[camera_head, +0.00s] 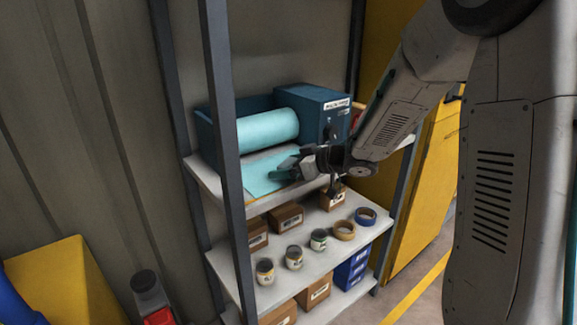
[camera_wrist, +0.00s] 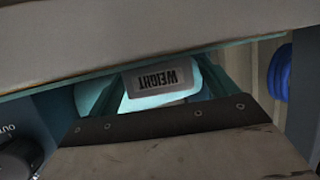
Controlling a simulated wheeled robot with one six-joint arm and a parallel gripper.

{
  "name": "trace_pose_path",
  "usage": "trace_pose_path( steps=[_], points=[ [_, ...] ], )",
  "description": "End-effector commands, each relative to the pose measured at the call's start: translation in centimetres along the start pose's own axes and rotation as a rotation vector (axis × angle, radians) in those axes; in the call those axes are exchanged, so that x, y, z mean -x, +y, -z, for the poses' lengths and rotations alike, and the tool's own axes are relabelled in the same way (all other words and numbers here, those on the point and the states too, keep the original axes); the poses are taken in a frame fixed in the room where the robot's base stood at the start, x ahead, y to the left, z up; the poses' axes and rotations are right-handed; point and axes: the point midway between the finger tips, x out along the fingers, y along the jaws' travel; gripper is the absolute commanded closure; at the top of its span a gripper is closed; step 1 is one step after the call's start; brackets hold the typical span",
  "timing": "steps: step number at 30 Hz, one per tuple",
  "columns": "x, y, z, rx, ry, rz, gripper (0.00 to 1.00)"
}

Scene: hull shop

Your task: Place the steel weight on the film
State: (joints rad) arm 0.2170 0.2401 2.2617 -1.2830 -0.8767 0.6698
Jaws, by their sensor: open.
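The steel weight (camera_wrist: 162,80) shows in the wrist view as a small grey block with a dark label reading WEIGHT upside down. Pale teal film (camera_wrist: 150,101) shows around it. In the head view the film sheet (camera_head: 257,182) lies on the upper shelf below a thick teal roll (camera_head: 268,129). My gripper (camera_head: 287,168) reaches in from the right, low over the sheet's right part. It is open. The weight is not discernible in the head view, where my gripper covers that spot. I cannot tell whether the weight touches the film.
A blue dispenser box (camera_head: 322,115) stands right of the roll. A dark shelf post (camera_head: 226,150) rises in front at the left. The lower shelf (camera_head: 322,258) holds cans, two tape rolls (camera_head: 355,222) and brown boxes. A yellow bin (camera_head: 65,285) is at lower left.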

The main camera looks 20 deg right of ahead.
Motion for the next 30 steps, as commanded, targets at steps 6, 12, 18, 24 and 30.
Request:
trace_pose_path(
  steps=[6, 12, 18, 24, 30],
  points=[
    [1.8, 0.1, 0.4, 0.001, 0.002, -0.003, 0.15],
    [6.2, 0.1, 0.4, 0.001, 0.002, -0.006, 0.15],
    [10.0, 0.1, 0.4, 0.001, 0.001, -0.004, 0.15],
    [11.9, 0.0, 0.3, 0.001, 0.0, -0.002, 0.15],
    [12.2, 0.5, 0.8, 0.016, -0.007, -0.05, 0.15]
  ],
)
